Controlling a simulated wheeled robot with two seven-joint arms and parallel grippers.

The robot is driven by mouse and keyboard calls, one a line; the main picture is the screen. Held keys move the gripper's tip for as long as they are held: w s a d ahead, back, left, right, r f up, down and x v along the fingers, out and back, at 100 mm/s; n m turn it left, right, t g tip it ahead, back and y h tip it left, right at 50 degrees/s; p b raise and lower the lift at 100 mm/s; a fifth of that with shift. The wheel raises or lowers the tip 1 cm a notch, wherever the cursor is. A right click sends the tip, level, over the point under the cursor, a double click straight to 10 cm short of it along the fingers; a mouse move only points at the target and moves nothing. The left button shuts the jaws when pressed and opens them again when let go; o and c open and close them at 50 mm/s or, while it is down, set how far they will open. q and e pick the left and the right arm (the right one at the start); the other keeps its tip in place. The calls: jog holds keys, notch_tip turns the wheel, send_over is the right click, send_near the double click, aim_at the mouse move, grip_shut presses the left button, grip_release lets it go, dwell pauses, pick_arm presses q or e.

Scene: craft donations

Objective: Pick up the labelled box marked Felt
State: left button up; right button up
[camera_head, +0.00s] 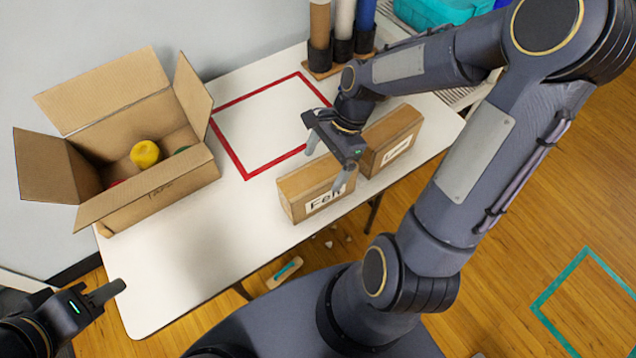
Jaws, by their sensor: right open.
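The box marked Felt (296,198) is a tan box on the white table (190,268), near its front edge, with a white label on its front face. My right gripper (327,170) is over the box's right end, pointing down with its fingers apart. One finger is behind the box's top edge and the other is in front, partly covering the label. I cannot tell whether either finger touches the box. My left gripper (116,290) is at the lower left by the table's left end, away from the box; only one finger shows clearly.
A second labelled box (386,132) stands just right of the Felt box. An open carton (160,194) with a yellow ball (145,154) is at the left. A red square outline (230,150) on the table is empty. Rolls (343,25) stand in holders at the back.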

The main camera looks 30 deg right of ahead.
aim_at(315, 181)
jog(key=x, duration=0.7)
jog(key=shift+w+d, duration=0.2)
jog(key=shift+w, duration=0.15)
jog(key=c, duration=1.3)
